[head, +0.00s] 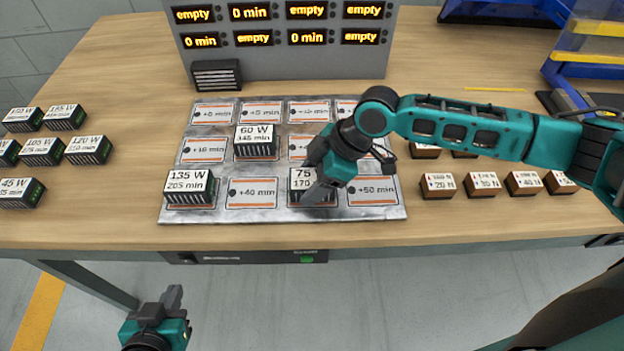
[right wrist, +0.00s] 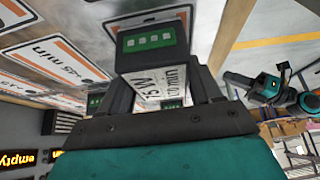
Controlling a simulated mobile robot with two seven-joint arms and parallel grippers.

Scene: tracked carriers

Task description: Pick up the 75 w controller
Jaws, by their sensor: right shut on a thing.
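The 75 W controller (head: 299,186) is a small dark block with a white label on top, reading 75 and 170. It is on the front row of the metal board, partly hidden by my right gripper (head: 318,190). The right wrist view shows the controller (right wrist: 160,84) between the two fingers, its label and a green connector visible. My right gripper is shut on it. Whether the block still touches the board is unclear. My left gripper (head: 173,297) is low in front of the table, away from the blocks; its finger gap is not clear.
On the metal board (head: 222,221) stand a 60 W block (head: 256,142) and a 135 W block (head: 190,191). Several dark blocks stand at the left. Several brown-sided blocks (head: 438,186) stand at the right. A display panel (head: 285,63) stands behind the board.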

